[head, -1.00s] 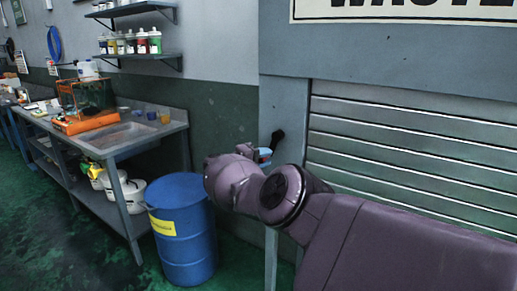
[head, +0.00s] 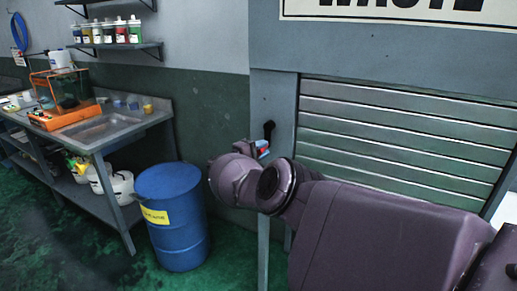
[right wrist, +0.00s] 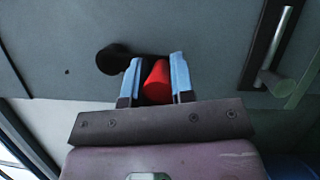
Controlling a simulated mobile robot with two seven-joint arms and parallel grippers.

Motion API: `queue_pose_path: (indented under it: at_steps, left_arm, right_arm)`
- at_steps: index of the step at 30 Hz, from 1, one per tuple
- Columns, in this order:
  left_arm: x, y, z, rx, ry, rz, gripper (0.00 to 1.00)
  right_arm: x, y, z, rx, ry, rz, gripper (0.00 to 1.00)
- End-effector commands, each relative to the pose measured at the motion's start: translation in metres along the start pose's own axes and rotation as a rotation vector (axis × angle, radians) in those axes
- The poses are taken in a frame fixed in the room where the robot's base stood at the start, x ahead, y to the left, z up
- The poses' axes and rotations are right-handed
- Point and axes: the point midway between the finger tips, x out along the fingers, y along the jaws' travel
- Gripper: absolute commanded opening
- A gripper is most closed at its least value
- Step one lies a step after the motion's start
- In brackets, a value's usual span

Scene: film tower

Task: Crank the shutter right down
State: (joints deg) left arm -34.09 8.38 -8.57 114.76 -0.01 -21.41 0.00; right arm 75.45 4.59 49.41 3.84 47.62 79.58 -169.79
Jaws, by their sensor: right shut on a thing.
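The grey slatted shutter (head: 400,128) fills the opening at the right of the head view; my right arm hides its lower part. The crank's black arm (head: 268,129) stands up beside the frame post left of the shutter. In the right wrist view the crank's black hub (right wrist: 112,60) sits on the grey panel, and its red handle (right wrist: 156,84) lies between the blue fingers of my right gripper (right wrist: 155,78). That gripper is shut on the handle. In the head view only a bit of the right gripper (head: 263,149) shows beyond my wrist. My left gripper is not in view.
A blue drum (head: 172,222) stands on the green floor just left of my right wrist. A metal workbench (head: 118,137) with an orange machine (head: 66,98) is further left. A wall shelf (head: 112,46) holds several jars. A "WASTE" sign (head: 400,10) hangs above the shutter.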

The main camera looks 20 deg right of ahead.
Motion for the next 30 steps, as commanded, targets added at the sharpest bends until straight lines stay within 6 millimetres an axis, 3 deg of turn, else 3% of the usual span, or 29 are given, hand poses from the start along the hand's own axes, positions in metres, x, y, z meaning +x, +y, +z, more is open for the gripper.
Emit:
queue_pose_path:
  at_steps: [24,25,30]
  left_arm:
    - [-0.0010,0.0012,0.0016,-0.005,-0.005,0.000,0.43]
    - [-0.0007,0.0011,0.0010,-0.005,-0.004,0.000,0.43]
    - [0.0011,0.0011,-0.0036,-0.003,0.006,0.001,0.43]
  right_arm:
    - [0.0017,-0.0012,0.0029,-0.038,-0.003,0.015,0.00]
    - [0.0017,-0.0013,0.0029,-0.038,-0.003,0.015,0.25]
    - [0.0015,-0.0013,0.0027,-0.038,-0.002,0.015,0.48]
